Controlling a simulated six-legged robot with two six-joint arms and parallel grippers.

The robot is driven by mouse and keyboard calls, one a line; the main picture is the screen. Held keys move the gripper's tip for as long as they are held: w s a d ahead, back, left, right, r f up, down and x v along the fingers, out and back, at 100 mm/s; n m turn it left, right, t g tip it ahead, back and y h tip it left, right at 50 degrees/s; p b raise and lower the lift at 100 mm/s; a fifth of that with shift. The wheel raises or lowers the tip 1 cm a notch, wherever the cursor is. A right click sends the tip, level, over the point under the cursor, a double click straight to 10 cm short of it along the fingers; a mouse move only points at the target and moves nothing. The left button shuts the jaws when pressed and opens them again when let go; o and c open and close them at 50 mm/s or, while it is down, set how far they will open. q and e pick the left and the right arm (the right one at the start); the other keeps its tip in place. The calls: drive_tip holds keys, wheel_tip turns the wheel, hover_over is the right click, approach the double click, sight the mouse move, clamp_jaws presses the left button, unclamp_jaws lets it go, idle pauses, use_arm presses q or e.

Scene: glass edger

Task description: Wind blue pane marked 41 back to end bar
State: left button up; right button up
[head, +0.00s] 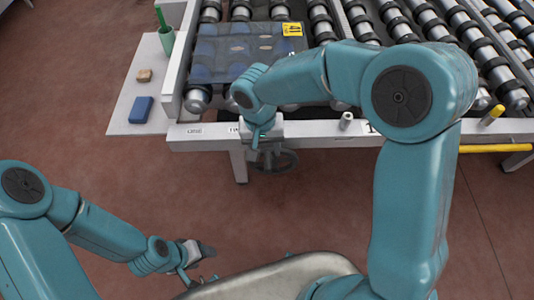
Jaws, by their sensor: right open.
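A see-through bluish pane (222,48) lies flat on the rollers at the top. A yellow label (292,29) sits at its right corner; I cannot read its number clearly. The pale end bar (310,131) runs along the near end of the rollers, and my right forearm hides part of the pane's near edge. A dark handwheel (285,161) hangs below the bar. My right gripper (262,136) is open and points down at the bar, just above the wheel; I cannot tell whether it touches. My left gripper (205,252) is low over the floor, away from the rollers, its jaws unclear.
A side shelf (122,112) at the left holds a green cup (167,40) with a stick, a tan block (144,76) and a blue block (141,109). More roller lanes (480,45) lie to the right, with a yellow-topped peg (493,113). Floor in front is clear.

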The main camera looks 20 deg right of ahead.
sight(267, 159)
drive_tip(key=f, duration=0.4)
drive_tip(key=shift+d+f, duration=0.25)
drive_tip(key=shift+f, duration=0.15)
clamp_jaws()
drive_tip(key=shift+w+a, duration=0.1)
